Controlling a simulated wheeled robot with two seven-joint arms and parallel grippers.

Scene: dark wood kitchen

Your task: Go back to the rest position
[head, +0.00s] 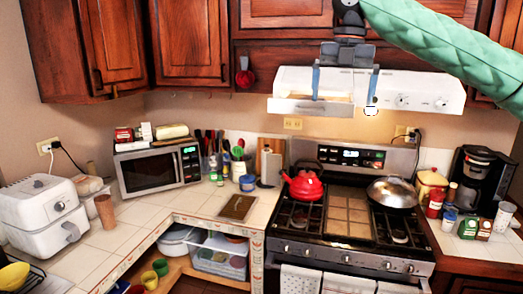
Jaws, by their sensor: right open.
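My right gripper (344,84) shows at the top of the head view, in front of the white range hood. Its two fingers point down and stand apart, with nothing between them. The green padded arm (450,50) reaches in from the upper right. The gripper is well above the stove and touches nothing that I can make out. My left gripper is not in view.
Below is the stove (345,225) with a red kettle (303,186) and a lidded pan (392,193). A microwave (158,170) and white air fryer (42,210) stand left; a coffee maker (480,178) stands right. Wooden cabinets (190,45) hang behind.

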